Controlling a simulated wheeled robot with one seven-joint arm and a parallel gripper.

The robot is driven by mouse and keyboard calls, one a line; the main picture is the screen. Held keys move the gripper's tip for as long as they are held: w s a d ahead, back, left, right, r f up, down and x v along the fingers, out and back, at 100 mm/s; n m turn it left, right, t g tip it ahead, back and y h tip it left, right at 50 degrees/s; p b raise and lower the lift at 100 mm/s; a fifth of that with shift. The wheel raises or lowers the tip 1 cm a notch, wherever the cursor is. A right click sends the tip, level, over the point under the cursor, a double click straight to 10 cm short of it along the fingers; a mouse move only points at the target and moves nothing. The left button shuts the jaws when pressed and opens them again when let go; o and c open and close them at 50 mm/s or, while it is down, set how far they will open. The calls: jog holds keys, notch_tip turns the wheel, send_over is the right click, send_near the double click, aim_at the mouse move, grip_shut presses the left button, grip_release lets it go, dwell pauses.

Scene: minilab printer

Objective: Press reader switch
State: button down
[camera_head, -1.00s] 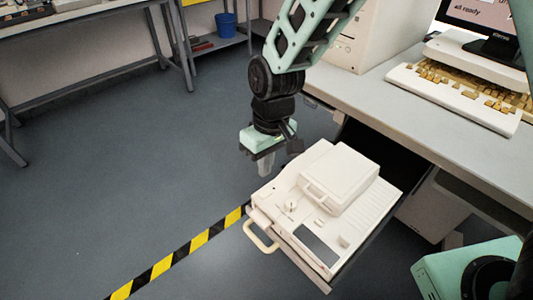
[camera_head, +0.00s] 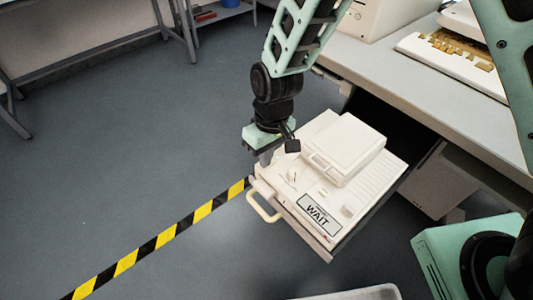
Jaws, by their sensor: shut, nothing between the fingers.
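The reader (camera_head: 372,176) is a cream-white machine on a pulled-out shelf under the desk. It has a raised closed lid (camera_head: 345,146) and a front display (camera_head: 320,213) that reads "WAIT". A small knob-like switch (camera_head: 293,176) stands on its top near the left front, and a small light block (camera_head: 347,210) sits right of the display. My gripper (camera_head: 266,158) is shut and empty, pointing down at the reader's left corner, close to the switch. Whether its tips touch the reader cannot be told.
The desk (camera_head: 400,75) with a keyboard (camera_head: 455,62) stands behind and to the right. A shelf handle (camera_head: 263,207) sticks out at the front left. A yellow-black floor stripe (camera_head: 165,236) runs left. Open floor lies to the left.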

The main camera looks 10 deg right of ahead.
jog(key=shift+d, duration=0.1)
jog(key=shift+w+d+r, duration=0.15)
jog(key=shift+w+d, duration=0.3)
jog(key=shift+d, duration=0.15)
jog(key=shift+p, duration=0.3)
jog(key=shift+r+p, duration=0.55)
jog(key=shift+r, duration=0.05)
notch_tip(320, 180, up, 13)
jog(key=s+a+p, duration=0.1)
jog(key=p, duration=0.3)
jog(key=shift+a+f, duration=0.15)
jog(key=shift+a, duration=0.1)
